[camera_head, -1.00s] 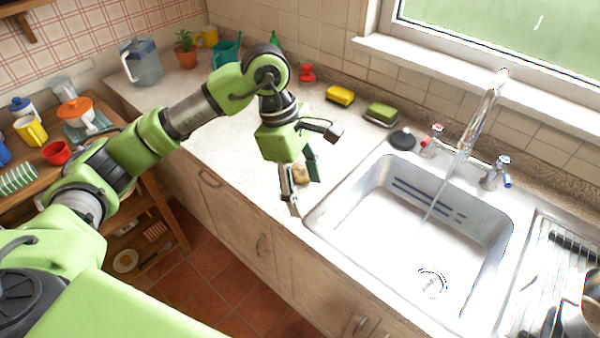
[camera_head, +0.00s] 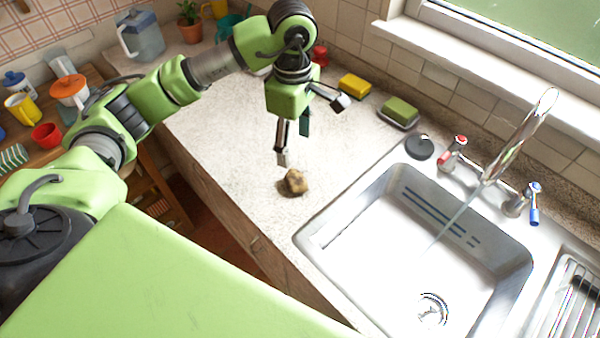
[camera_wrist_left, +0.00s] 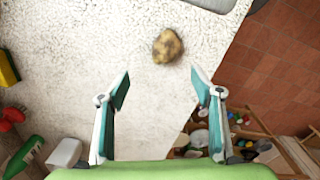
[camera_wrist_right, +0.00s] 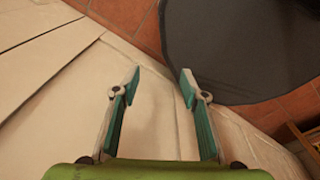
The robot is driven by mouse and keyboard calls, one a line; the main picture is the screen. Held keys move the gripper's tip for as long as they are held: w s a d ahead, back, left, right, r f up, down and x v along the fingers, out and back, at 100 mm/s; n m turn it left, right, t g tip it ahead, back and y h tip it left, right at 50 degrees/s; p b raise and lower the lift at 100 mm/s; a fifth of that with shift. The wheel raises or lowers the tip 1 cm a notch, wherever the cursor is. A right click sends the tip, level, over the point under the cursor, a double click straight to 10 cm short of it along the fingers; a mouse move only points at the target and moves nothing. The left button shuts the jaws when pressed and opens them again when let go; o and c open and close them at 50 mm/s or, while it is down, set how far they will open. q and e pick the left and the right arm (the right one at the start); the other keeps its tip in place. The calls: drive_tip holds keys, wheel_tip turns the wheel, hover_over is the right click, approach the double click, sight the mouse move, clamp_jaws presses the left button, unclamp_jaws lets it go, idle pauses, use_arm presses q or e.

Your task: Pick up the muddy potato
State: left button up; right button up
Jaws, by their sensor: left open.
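The muddy potato (camera_head: 295,182), brown and lumpy, lies on the pale speckled countertop left of the sink. My left gripper (camera_head: 292,158) is open and empty, above the counter just behind the potato. In the left wrist view the potato (camera_wrist_left: 168,46) lies beyond the fingertips, roughly in line with the gap between the open fingers (camera_wrist_left: 160,85). It is not between them. My right gripper (camera_wrist_right: 160,82) shows only in its own wrist view, open and empty, in front of pale cabinet fronts.
A metal sink (camera_head: 330,238) with running tap (camera_head: 522,135) is right of the potato. A yellow sponge (camera_head: 354,85), a green sponge (camera_head: 400,110) and a black plug (camera_head: 419,146) lie along the back. The counter around the potato is clear.

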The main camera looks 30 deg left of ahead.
use_arm(q)
drive_tip(key=p, duration=0.1)
hover_over(296, 176)
drive_tip(key=f, duration=0.3)
drive_tip(key=a+f, duration=0.1)
drive_tip(key=f, duration=0.1)
drive_tip(key=shift+w+f, duration=0.2)
drive_tip(key=shift+w, duration=0.05)
drive_tip(key=shift+w+d+f, duration=0.1)
drive_tip(key=shift+f, duration=0.15)
drive_tip(key=f+p, duration=0.1)
drive_tip(key=s+f+p, duration=0.1)
drive_tip(key=shift+d+f+p, duration=0.2)
drive_tip(key=shift+d+p, duration=0.15)
drive_tip(key=shift+d, duration=0.05)
wheel_tip(296, 176, down, 2)
drive_tip(key=shift+f, duration=0.1)
drive_tip(key=shift+w+f, duration=0.1)
drive_tip(key=shift+f, duration=0.2)
drive_tip(key=c, duration=1.3)
use_arm(e)
drive_tip(key=r, duration=0.1)
drive_tip(key=s+r, duration=0.1)
drive_tip(key=r, duration=0.2)
drive_tip(key=shift+s+d+r, duration=0.15)
drive_tip(key=shift+s+r, duration=0.15)
drive_tip(key=shift+s, duration=0.05)
